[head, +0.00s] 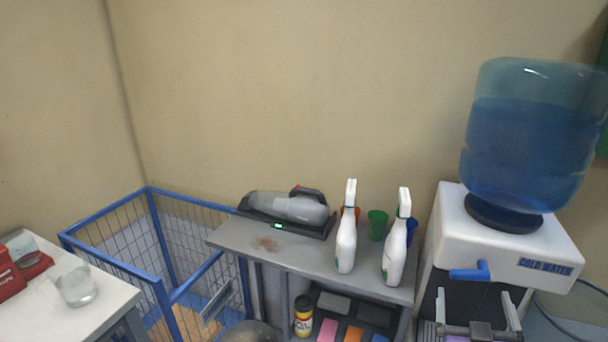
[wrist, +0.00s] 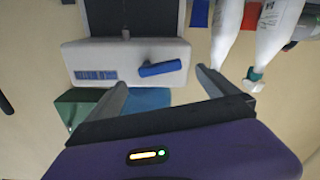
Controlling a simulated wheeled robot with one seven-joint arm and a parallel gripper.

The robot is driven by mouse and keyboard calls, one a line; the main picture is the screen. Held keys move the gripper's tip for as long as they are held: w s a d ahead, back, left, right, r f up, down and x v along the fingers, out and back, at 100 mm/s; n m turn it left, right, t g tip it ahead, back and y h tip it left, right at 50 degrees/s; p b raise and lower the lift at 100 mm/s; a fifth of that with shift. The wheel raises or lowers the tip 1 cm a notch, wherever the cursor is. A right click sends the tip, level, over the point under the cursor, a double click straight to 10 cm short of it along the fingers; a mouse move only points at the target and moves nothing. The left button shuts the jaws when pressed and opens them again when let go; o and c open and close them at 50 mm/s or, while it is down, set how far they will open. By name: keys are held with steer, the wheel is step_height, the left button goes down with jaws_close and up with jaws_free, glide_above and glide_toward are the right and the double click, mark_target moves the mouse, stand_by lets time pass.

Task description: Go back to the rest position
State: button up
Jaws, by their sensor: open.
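My gripper (head: 474,297) is at the bottom right of the head view, in front of the water dispenser (head: 500,230). Its two fingers are spread apart with nothing between them. In the wrist view, my gripper (wrist: 161,78) is also open and empty, and the dispenser (wrist: 110,62) with its blue tap (wrist: 160,68) appears upside down beyond the fingers. Two white spray bottles (head: 346,235) (head: 396,245) stand upright on the grey rack's top shelf (head: 250,235). They also show in the wrist view (wrist: 227,30), to the right and apart from the fingers.
A handheld vacuum (head: 290,206) sits on the shelf's left, with a green cup (head: 377,224) behind the bottles. Lower down are a yellow-and-black container (head: 303,318) and coloured blocks (head: 327,330). A blue wire cage (head: 165,250) and a white table (head: 100,310) with a glass (head: 76,286) stand left.

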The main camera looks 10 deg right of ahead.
steer(key=s+a+n+t+y, duration=0.35)
steer(key=s+a+y, duration=0.25)
steer(key=s+a, duration=0.65)
steer(key=s+a+f+g+y, duration=0.2)
steer(key=s+a, duration=0.2)
steer(key=s, duration=0.6)
steer(key=s+a+f+g+y, duration=0.1)
steer(key=s+a, duration=0.4)
steer(key=s, duration=0.5)
steer(key=shift+s+a+f+g+y, duration=0.25)
steer(key=shift+f+g+y, duration=0.1)
steer(key=shift+f+y, duration=0.15)
steer(key=shift+n, duration=0.25)
